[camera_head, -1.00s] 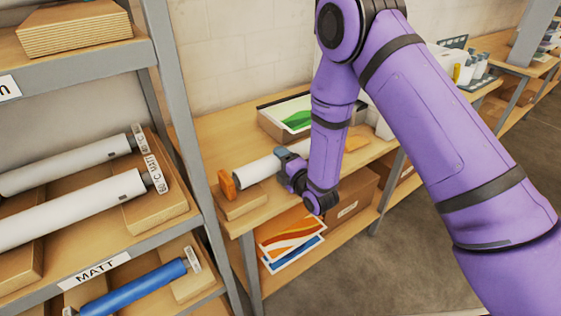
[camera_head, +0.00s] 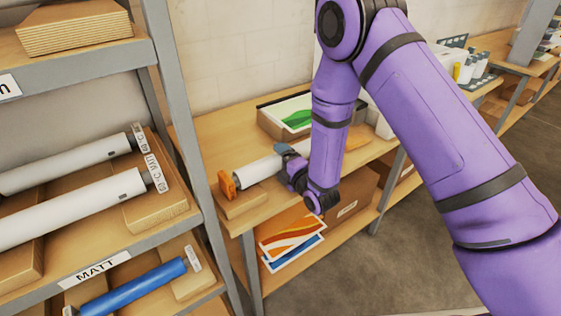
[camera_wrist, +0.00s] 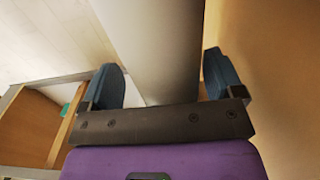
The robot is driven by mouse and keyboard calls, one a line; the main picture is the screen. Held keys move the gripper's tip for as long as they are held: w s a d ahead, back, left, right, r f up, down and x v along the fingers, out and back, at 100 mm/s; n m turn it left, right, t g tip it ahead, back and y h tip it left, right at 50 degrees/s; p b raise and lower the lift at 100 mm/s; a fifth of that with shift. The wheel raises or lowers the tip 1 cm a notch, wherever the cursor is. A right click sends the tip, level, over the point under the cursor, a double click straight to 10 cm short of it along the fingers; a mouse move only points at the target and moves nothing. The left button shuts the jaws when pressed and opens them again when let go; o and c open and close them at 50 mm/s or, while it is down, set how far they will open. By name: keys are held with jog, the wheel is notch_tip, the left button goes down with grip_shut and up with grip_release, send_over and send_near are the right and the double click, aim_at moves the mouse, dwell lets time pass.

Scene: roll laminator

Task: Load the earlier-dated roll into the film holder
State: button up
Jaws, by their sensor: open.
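A white film roll (camera_head: 258,170) lies across wooden supports on the bench, with an orange end piece (camera_head: 227,185) at its left end. My gripper (camera_head: 287,152) is at this roll, partly hidden by my arm. In the wrist view the white roll (camera_wrist: 155,45) lies between the two blue fingertips of my gripper (camera_wrist: 163,88), which are open with a gap beside the roll. Two white rolls, an upper one (camera_head: 70,164) and a lower one (camera_head: 75,208), lie on the left rack with tags at their right ends. The tag dates cannot be read.
A blue roll (camera_head: 135,288) lies on the lower shelf, below the MATT label (camera_head: 95,269). A box with a green print (camera_head: 297,118) stands behind my gripper. Colourful prints (camera_head: 292,235) lie under the bench top. The rack post (camera_head: 185,130) stands left of the bench.

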jog(key=v, duration=1.1)
jog(key=shift+s+d, duration=0.25)
jog(key=shift+w, duration=0.1)
jog(key=w+d+r+m+g+h, duration=0.1)
jog(key=w+d+r+m+h, duration=0.15)
jog(key=r, duration=0.35)
jog(key=w+d+r+m+h, duration=0.2)
jog(key=w+d+r+m, duration=0.15)
jog(key=r, duration=0.25)
jog(key=s+d+r+m+g+h, duration=0.3)
jog(key=d+r+m, duration=0.35)
jog(key=r, duration=0.35)
jog(key=s+d+r+m+g, duration=0.2)
jog(key=s+d+r+m, duration=0.1)
jog(key=s, duration=0.6)
jog(key=s+d+r+m+g+h, duration=0.1)
jog(key=s+d+r+m+g, duration=0.1)
jog(key=s+r+m, duration=0.3)
jog(key=s+d+r+m+g+h, duration=0.1)
jog(key=s+d+r+m, duration=0.3)
jog(key=s, duration=0.9)
jog(key=shift+s+d+r+g, duration=0.15)
jog(key=shift+s+d+g, duration=0.2)
jog(key=shift+d+g, duration=0.1)
jog(key=shift+o, duration=0.3)
jog(key=shift+h, duration=0.25)
